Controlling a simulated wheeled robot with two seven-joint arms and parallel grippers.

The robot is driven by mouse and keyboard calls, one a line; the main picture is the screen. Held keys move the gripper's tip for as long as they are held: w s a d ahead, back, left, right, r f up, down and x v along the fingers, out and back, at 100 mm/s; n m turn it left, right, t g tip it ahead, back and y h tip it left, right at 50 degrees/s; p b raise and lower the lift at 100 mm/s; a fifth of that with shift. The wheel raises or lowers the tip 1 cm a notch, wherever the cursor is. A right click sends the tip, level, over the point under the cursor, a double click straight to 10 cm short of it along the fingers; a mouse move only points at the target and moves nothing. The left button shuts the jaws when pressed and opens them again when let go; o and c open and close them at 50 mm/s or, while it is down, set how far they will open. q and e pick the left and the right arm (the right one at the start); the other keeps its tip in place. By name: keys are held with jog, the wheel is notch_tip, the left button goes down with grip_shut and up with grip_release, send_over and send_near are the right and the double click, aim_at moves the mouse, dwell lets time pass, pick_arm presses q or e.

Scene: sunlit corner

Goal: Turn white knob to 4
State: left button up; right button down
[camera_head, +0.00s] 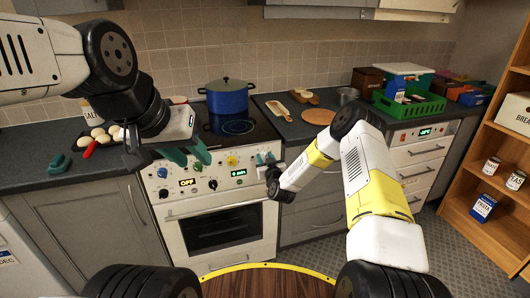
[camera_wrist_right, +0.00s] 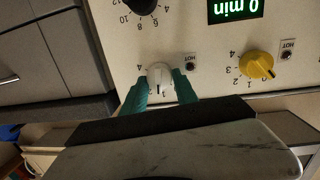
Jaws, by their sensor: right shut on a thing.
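The white knob (camera_wrist_right: 160,76) is at the right end of the stove's front panel. In the right wrist view, which shows the panel upside down, it sits between the two teal fingers of my right gripper (camera_wrist_right: 160,90), which is shut on it. A dark mark on the knob faces the bottom of that view. A printed 4 stands beside the knob at its upper left; its other numbers are hidden. In the head view my right gripper (camera_head: 266,160) covers the knob. My left gripper (camera_head: 187,154) is open and empty in front of the stove's left side.
The yellow knob (camera_wrist_right: 257,65) is beside the white one, and a black knob (camera_wrist_right: 141,5) lies below on the panel. A blue pot (camera_head: 228,96) stands on the cooktop. A green crate (camera_head: 410,105) is on the right counter.

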jog(key=m, duration=0.5)
jog(key=shift+w+d, duration=0.1)
jog(key=shift+d, duration=0.1)
jog(key=m+y, duration=0.1)
jog(key=m, duration=0.4)
jog(key=shift+d+g, duration=0.15)
jog(key=shift+g, duration=0.15)
jog(key=m, duration=0.3)
jog(key=m+y, duration=0.1)
jog(key=m, duration=0.2)
jog(key=m+y, duration=0.1)
jog(key=m, duration=0.3)
jog(key=shift+d+f, duration=0.1)
jog(key=shift+f, duration=0.2)
jog(key=shift+m, duration=0.3)
jog(key=c, duration=0.9)
grip_release()
jog(key=shift+c, duration=0.2)
